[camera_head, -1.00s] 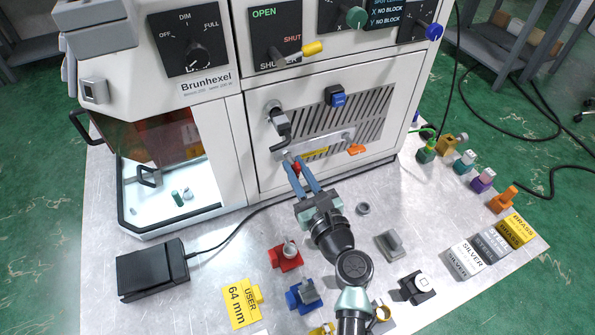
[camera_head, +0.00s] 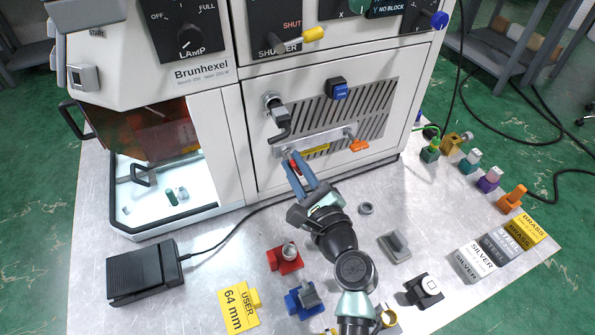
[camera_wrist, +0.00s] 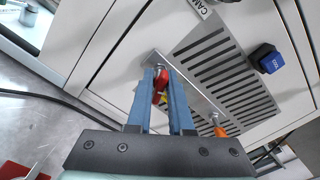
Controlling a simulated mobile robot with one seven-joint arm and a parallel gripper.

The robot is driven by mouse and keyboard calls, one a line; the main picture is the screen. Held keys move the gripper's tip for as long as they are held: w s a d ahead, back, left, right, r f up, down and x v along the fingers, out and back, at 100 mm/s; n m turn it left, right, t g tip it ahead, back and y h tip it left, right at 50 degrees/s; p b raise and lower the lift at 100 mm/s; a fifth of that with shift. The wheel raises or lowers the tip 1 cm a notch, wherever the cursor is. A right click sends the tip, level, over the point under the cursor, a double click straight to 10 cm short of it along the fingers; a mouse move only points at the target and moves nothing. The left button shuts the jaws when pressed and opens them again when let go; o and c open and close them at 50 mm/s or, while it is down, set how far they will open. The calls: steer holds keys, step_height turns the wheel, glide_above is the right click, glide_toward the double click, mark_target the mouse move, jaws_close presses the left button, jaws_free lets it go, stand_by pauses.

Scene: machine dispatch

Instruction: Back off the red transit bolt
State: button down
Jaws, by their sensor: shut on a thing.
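The red transit bolt (camera_wrist: 160,82) sits at the left end of a metal bar (camera_wrist: 196,92) on the machine's lower front panel. In the head view only a little of the red bolt (camera_head: 293,167) shows between my fingers. My gripper (camera_head: 295,165) reaches up to the panel from the table side, and its blue fingers are shut on the red bolt. In the wrist view my gripper (camera_wrist: 162,80) has one finger on each side of the bolt's head. The fingers partly hide the bolt and the yellow label behind it.
An orange-handled piece (camera_head: 358,145) is at the bar's right end. A grey lever (camera_head: 278,118) and a blue button (camera_head: 337,88) are above the bar. Red (camera_head: 287,257) and blue (camera_head: 304,299) holders and a small ring (camera_head: 366,208) stand on the table nearby.

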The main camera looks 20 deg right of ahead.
steer(key=n, duration=0.1)
steer(key=n+b, duration=0.1)
steer(key=shift+f+n, duration=0.2)
steer(key=shift+n, duration=0.1)
steer(key=shift+r+n, duration=0.2)
steer(key=shift+n, duration=0.2)
steer(key=shift+b, duration=0.3)
steer(key=shift+a+f+n+b, duration=0.1)
steer(key=shift+f+n+b, duration=0.2)
steer(key=shift+n+b, duration=1.4)
steer(key=shift+n, duration=0.5)
steer(key=shift+r+n, duration=0.25)
steer(key=shift+n, duration=0.05)
steer(key=shift+f, duration=0.1)
